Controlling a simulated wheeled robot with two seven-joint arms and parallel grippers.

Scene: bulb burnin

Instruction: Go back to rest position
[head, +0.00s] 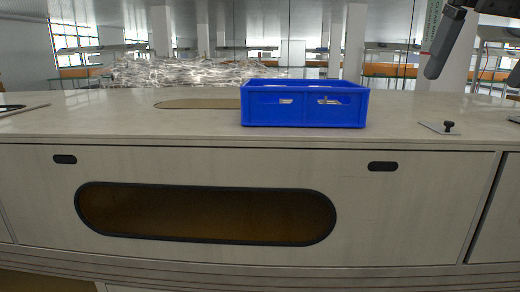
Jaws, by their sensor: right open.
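My right gripper (437,58) shows at the upper right, raised above the countertop and apart from everything on it. It is open, with nothing seen between its fingers. Part of my right arm shows at the right edge. My left gripper is not in view. A blue crate (304,114) stands upright on the countertop (90,124), right of the middle. Light items show through the openings in its front wall, too small to tell what they are.
A flat tan oval (195,104) lies left of the crate, partly hidden by it. A small plate with a dark knob (448,126) sits at the right. A wrinkled, shiny heap (180,72) lies behind the counter. The counter's left part is mostly clear.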

